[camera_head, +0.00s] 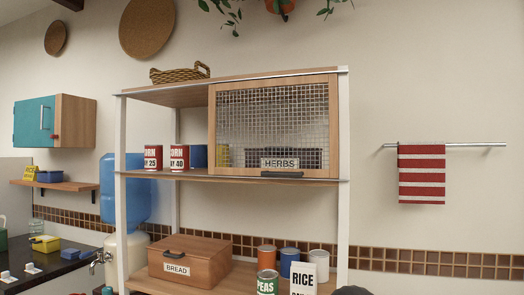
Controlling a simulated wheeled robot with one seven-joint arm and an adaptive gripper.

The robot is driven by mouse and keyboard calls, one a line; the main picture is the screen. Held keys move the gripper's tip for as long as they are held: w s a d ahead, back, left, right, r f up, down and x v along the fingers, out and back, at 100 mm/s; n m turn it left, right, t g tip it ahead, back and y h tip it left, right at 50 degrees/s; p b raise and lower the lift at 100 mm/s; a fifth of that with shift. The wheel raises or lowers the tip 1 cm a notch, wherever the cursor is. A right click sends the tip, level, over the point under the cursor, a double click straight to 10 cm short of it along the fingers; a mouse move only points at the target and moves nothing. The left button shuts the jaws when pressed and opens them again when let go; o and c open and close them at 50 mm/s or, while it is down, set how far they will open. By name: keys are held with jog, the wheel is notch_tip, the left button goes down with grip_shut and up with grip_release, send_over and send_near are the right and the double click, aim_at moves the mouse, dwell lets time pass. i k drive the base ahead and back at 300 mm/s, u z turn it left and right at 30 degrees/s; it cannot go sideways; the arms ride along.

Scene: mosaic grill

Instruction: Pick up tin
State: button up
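Several tins stand on the shelving unit. Two red-and-white corn tins, one ending in 25 (153,157) and one ending in 40 (180,157), sit on the middle shelf at left. On the lower shelf, right of the bread box, are an orange tin (267,257), a blue tin (289,261) and a white tin (319,264). A green-and-white peas tin (268,282) stands in front of them. The white rice package (302,279) partly hides the white tin. My gripper cannot be made out; only dark rounded shapes show at the bottom edge.
A mesh-fronted herbs cabinet (276,120) fills the middle shelf's right side. A blue item (198,156) is beside the corn tins. The wooden bread box (190,258) fills the lower shelf's left. A wicker basket (180,73) is on top. A water dispenser (123,215) stands behind the left post.

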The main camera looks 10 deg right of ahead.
aim_at(153, 153)
jog(key=u, duration=2.35)
jog(key=i, duration=2.45)
jog(key=z, duration=3.2)
